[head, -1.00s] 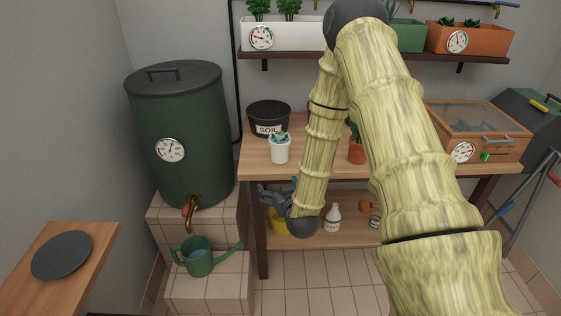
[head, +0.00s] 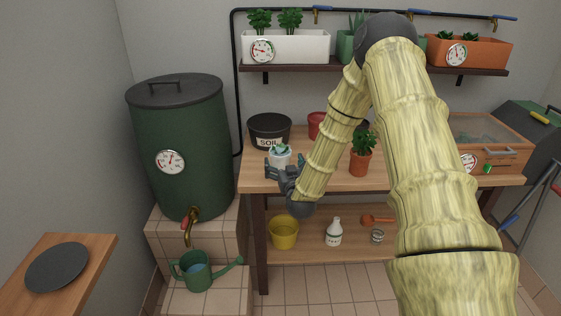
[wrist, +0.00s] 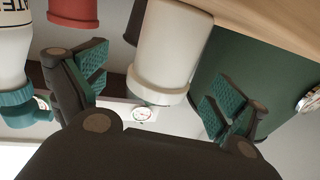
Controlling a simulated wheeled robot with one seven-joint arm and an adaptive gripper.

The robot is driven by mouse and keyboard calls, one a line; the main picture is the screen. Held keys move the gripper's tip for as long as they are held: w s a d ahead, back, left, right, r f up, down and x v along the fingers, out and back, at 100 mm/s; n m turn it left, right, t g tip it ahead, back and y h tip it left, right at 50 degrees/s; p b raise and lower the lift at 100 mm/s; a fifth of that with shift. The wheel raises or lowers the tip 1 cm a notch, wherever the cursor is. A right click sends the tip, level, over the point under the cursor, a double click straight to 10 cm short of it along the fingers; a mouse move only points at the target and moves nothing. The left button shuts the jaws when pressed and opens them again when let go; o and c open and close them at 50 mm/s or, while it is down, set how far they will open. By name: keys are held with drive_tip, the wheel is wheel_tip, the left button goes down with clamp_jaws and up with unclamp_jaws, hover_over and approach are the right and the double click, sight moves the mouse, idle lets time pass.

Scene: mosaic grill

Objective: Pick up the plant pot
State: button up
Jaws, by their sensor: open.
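A white plant pot (head: 283,157) with a pale green succulent stands on the wooden bench's left part. My gripper (head: 280,170) is open at the bench's front edge, just in front of this pot, and partly hides it. In the wrist view, which is upside down, the white pot (wrist: 172,45) shows between and beyond the two spread fingers of my gripper (wrist: 152,88). I see no grip on it. A terracotta pot (head: 361,164) with a leafy green plant stands further right on the bench, beside my arm.
The black soil bucket (head: 269,130) stands behind the white pot, with a red pot (head: 317,125) to its right. A green barrel (head: 180,145) is at left. A yellow pot (head: 284,233) and a white bottle (head: 333,232) stand on the lower shelf.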

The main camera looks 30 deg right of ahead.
drive_tip(key=shift+p+x, duration=0.35)
drive_tip(key=shift+x, duration=1.7)
drive_tip(key=shift+a, duration=0.1)
drive_tip(key=c, duration=1.5)
drive_tip(key=shift+r, duration=0.1)
